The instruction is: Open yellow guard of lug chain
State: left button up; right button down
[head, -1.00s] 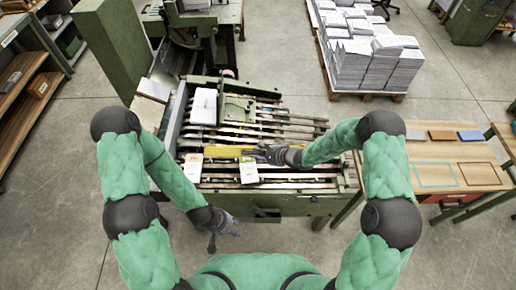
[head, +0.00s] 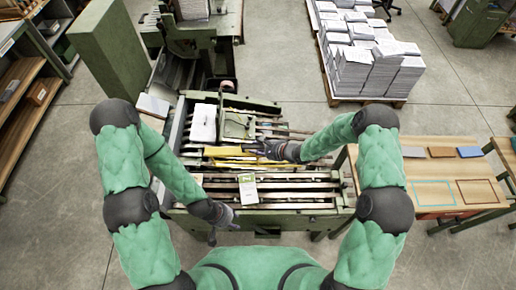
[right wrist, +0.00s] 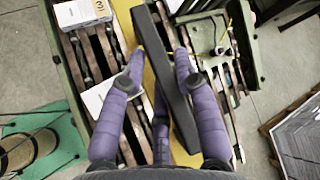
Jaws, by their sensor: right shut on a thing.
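The yellow guard (head: 226,151) lies across the rails of the green machine, and its yellow plate also shows in the right wrist view (right wrist: 151,62). My right gripper (head: 256,149) is at the guard's right part. In the right wrist view its purple fingers (right wrist: 160,72) straddle a long dark bar (right wrist: 166,65) lying along the yellow plate, and they are shut on it. The exact contact is partly hidden by the bar. My left gripper (head: 217,228) hangs at the machine's front edge, apart from the guard; its fingers are too small to read.
A white numbered card (head: 248,188) lies on the front rails. A white stack (head: 203,123) sits behind the guard. A side table (head: 450,168) stands right, and a pallet of paper stacks (head: 368,65) stands behind right. Floor between them is clear.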

jog(key=shift+w+r, duration=0.25)
jog(key=shift+w, duration=0.1)
jog(key=c, duration=1.3)
grip_release()
jog(key=shift+s+a, duration=0.1)
jog(key=shift+s, duration=0.05)
jog(key=shift+s+d+r, duration=0.15)
jog(key=shift+d, duration=0.2)
jog(key=v, duration=1.1)
jog(key=shift+s, duration=0.1)
